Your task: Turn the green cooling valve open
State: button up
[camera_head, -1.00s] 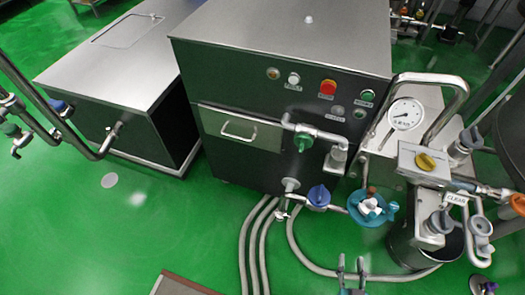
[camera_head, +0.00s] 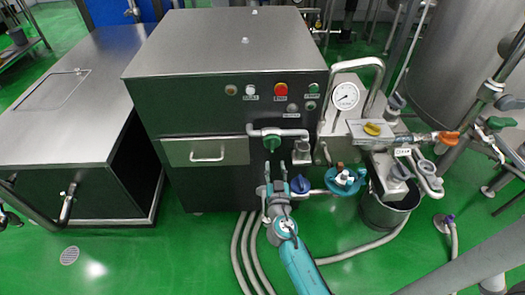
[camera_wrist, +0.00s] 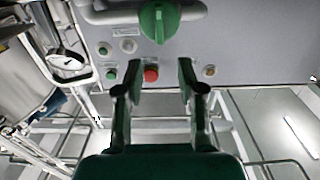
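The green cooling valve (camera_head: 271,142) sits on a pale pipe across the front of the dark machine cabinet. In the wrist view the green valve knob (camera_wrist: 158,20) is at the top, with its grip ridge running up and down the picture. My gripper (camera_head: 275,168) is in front of the cabinet, just below the valve in the head view. Its two fingers stand apart with nothing between them, and the wrist view shows this gap too (camera_wrist: 154,85). The fingers appear clear of the valve. How far they are from it in depth is hard to tell.
A blue valve (camera_head: 300,184) sits low, close beside my gripper. A teal fitting (camera_head: 345,178), a gauge (camera_head: 345,96) and a bucket (camera_head: 388,212) stand to the right. The red button (camera_head: 281,90) and other buttons are above the valve. Hoses (camera_head: 248,250) lie on the floor.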

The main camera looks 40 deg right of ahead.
aim_at(273, 145)
jog(key=x, duration=1)
jog(key=shift+d, duration=0.1)
grip_shut()
